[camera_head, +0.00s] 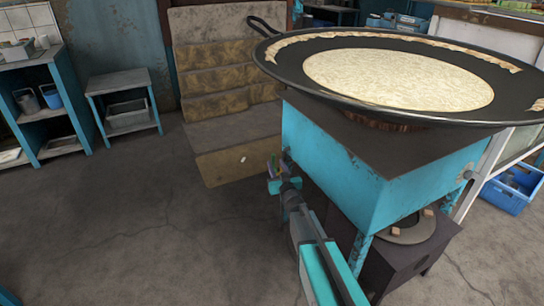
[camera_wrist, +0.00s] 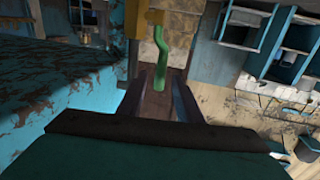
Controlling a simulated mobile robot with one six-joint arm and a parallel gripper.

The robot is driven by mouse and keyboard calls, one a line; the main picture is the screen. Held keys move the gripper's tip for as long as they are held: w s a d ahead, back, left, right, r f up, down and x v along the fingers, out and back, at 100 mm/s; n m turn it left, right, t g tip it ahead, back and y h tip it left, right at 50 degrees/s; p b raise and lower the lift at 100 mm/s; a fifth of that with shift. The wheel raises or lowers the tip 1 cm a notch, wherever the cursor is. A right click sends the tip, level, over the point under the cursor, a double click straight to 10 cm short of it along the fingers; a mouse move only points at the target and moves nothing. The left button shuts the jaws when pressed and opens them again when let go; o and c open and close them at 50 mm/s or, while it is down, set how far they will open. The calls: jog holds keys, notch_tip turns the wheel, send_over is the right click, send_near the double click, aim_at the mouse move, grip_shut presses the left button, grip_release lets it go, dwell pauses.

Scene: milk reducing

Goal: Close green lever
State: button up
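The green lever (camera_wrist: 161,55) is a thin, bent green handle near the top middle of the wrist view. Its lower end lies in line with the gap between my gripper's fingers (camera_wrist: 159,84). The fingers stand apart with the lever between or just beyond their tips; I cannot tell if either touches it. In the head view, my gripper (camera_head: 285,182) is at the left side of the blue stove stand (camera_head: 336,157). A small green part (camera_head: 274,186) shows there beside it, partly hidden.
A wide black pan (camera_head: 514,90) with pale, thick contents sits on the stand. A yellow fitting (camera_wrist: 145,28) is close to the lever. Stone-like steps (camera_head: 223,90) are behind. A small blue table (camera_head: 121,82) is at left. Floor (camera_head: 170,230) to the left is clear.

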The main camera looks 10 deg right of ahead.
jog(key=w+a+b, duration=0.1)
jog(key=w, duration=0.7)
jog(key=shift+w, duration=0.4)
jog(key=shift+c, duration=0.4)
grip_shut()
